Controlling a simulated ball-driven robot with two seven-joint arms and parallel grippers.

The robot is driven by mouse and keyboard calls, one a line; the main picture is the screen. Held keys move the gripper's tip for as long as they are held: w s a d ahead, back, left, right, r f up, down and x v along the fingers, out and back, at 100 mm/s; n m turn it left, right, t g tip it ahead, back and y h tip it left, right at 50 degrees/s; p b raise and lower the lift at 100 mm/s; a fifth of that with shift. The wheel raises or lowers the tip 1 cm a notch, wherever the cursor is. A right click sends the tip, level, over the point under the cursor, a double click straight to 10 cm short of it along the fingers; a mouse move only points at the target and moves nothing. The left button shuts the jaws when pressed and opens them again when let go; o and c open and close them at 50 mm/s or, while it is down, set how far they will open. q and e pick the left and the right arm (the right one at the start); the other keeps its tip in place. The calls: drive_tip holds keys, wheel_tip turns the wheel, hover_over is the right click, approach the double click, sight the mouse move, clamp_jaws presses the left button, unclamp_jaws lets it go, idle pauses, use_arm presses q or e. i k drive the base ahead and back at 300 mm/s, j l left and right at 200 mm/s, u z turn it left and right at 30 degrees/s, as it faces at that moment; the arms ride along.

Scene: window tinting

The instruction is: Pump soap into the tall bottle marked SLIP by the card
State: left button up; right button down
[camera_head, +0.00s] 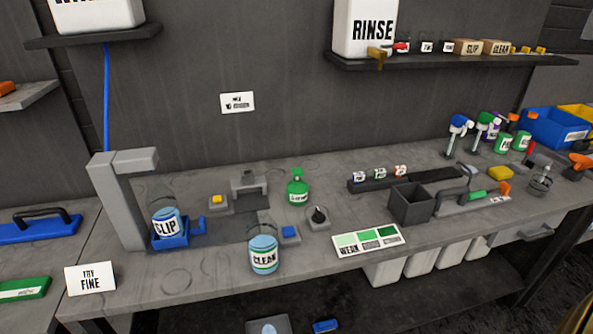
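A clear bottle marked SLIP (165,222), with a bluish body and white label, stands in a blue holder (187,240) under a grey dispenser arm (120,195) on the bench. A similar bottle marked CLEAN (263,258) stands at the bench front, to its right. A small green bottle (297,190), with a green top and a label too small to read surely, stands farther back. A white card (237,102) is on the wall; another card reading TRY FINE (90,278) stands at the front left.
A colour chart marked WEAK (368,241) lies right of CLEAN. A grey open box (411,204) and spray bottles (458,133) are farther right. A RINSE tank (364,25) sits on the wall shelf. Small blue (290,233) and yellow (217,200) blocks lie near the bottles.

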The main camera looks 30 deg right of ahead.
sight(298, 172)
drive_tip(key=l+u, duration=0.1)
drive_tip(key=u, duration=0.3)
drive_tip(key=k+l+u, duration=0.2)
drive_tip(key=l, duration=0.25)
drive_tip(key=l+u, duration=0.15)
drive_tip(key=l, duration=0.3)
drive_tip(key=k+l+u, duration=0.2)
drive_tip(key=l, duration=0.2)
drive_tip(key=l+u, duration=0.2)
drive_tip(key=l, duration=0.2)
drive_tip(key=k+l, duration=0.15)
drive_tip(key=l, duration=0.2)
drive_tip(key=k+l, duration=0.2)
drive_tip(key=l, duration=0.1)
